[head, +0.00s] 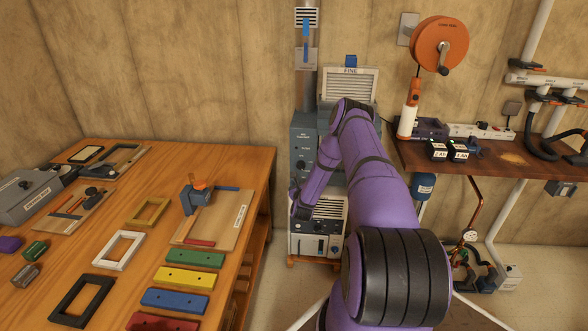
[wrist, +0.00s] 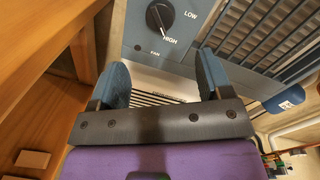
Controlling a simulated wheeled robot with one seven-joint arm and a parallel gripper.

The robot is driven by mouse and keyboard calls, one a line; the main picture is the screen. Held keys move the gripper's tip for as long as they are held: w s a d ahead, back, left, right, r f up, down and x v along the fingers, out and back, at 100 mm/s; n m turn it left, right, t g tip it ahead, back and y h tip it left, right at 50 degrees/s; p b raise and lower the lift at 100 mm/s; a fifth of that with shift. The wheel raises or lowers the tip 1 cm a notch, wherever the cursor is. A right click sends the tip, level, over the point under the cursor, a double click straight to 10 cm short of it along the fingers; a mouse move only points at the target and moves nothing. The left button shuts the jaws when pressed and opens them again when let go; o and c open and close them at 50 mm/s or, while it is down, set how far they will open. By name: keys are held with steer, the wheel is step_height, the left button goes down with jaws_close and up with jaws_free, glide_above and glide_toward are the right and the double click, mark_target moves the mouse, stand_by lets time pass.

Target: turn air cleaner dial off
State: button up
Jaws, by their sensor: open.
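The air cleaner is a tall grey cabinet (head: 304,133) against the back wall, with a small dark knob low on its face. In the wrist view its grey-blue panel (wrist: 185,52) carries a black round dial (wrist: 160,15) labelled FAN, with LOW and HIGH beside it. The dial's white pointer line aims toward HIGH; any OFF mark is out of view. My gripper (wrist: 164,78) is open and empty, its two blue fingertips spread apart in front of the panel, below the dial and not around it. In the head view my purple arm reaches to the cabinet and hides part of it.
A wooden workbench (head: 258,166) with frames and coloured blocks stands at left, its edge close to the cabinet. A white slotted unit (head: 318,243) sits below.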

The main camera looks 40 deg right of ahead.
mark_target(301, 167)
steer(key=x, duration=1)
steer(key=shift+w+d+r, duration=0.1)
steer(key=shift+w+d, duration=0.15)
steer(key=shift+d, duration=0.05)
steer(key=c, duration=0.9)
